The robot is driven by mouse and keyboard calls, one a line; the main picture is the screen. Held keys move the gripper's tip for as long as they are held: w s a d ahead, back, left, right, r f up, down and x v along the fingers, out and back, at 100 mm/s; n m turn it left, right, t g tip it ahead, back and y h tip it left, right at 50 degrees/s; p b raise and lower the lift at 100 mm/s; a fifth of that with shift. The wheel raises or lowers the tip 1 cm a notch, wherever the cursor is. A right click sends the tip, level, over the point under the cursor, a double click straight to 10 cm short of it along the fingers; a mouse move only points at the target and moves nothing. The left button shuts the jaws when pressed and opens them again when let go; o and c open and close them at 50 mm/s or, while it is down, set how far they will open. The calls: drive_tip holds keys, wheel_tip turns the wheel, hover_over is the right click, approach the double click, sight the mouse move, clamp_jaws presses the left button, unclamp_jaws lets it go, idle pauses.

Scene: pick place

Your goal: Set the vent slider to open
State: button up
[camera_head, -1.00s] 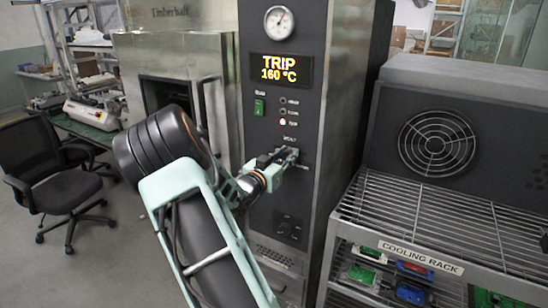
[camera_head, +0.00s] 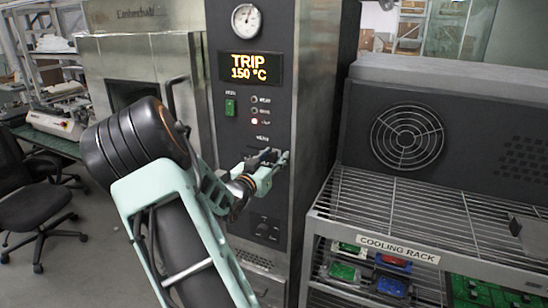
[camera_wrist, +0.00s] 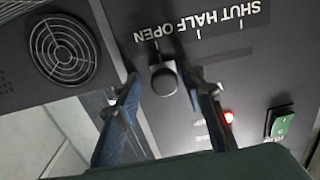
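The vent slider's dark knob (camera_wrist: 164,79) shows in the wrist view on a dark panel. The upside-down labels (camera_wrist: 200,20) read SHUT, HALF and OPEN. The knob is in line with the OPEN mark, at the left end of the row in this view. My gripper (camera_wrist: 166,84) has its two blue-grey fingers on either side of the knob, with a visible gap at least on the left side. In the head view my gripper (camera_head: 268,162) is at the oven's control panel (camera_head: 262,195) and hides the slider there.
The display (camera_head: 250,67) reads TRIP 150 °C, with a lit red lamp (camera_head: 254,121) below it. A green switch (camera_head: 230,106) is left of the lamps. The cooling rack (camera_head: 400,200) stands close on the right. An office chair (camera_head: 30,200) stands at the left.

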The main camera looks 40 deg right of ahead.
drive_tip(key=v, duration=1.2)
